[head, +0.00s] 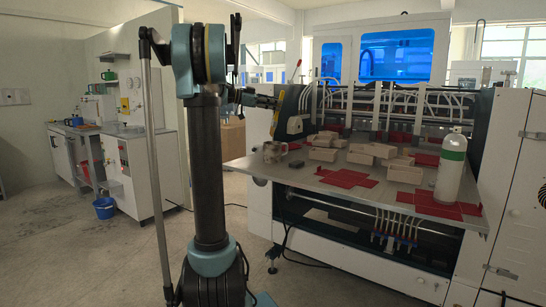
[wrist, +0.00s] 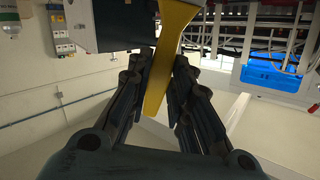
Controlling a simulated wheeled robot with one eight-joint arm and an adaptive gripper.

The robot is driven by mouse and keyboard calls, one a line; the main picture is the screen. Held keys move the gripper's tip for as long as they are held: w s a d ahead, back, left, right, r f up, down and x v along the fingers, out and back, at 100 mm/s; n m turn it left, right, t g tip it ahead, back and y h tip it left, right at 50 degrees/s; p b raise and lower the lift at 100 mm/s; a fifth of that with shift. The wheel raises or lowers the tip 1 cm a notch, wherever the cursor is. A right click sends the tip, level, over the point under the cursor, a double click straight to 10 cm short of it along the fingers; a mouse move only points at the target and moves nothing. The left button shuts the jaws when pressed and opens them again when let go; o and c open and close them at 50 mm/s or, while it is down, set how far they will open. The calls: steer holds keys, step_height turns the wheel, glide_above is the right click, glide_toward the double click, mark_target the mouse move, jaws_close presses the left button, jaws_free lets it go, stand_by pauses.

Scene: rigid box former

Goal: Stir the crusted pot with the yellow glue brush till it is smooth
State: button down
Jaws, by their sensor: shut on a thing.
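My gripper (wrist: 160,95) is shut on the yellow glue brush (wrist: 172,50), which shows in the wrist view as a flat yellow piece between the two dark fingers. One end of the brush runs out of the top of that view. In the head view my gripper (head: 272,101) is raised above the left end of the table, above the pot. A yellow strip just below it may be the brush, but I cannot tell. The pot (head: 275,152), greyish brown and can-shaped, stands upright near the table's left edge. Its inside is too small to make out.
The machine's table (head: 240,165) holds several tan boxes (head: 362,157), flat red blanks (head: 345,178), a small dark block (head: 296,163) and a white and green cylinder (head: 451,168) at the right. The machine's frame and hoses stand close behind the boxes.

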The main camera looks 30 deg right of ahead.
steer(key=shift+r, duration=0.15)
steer(key=shift+r, duration=1.85)
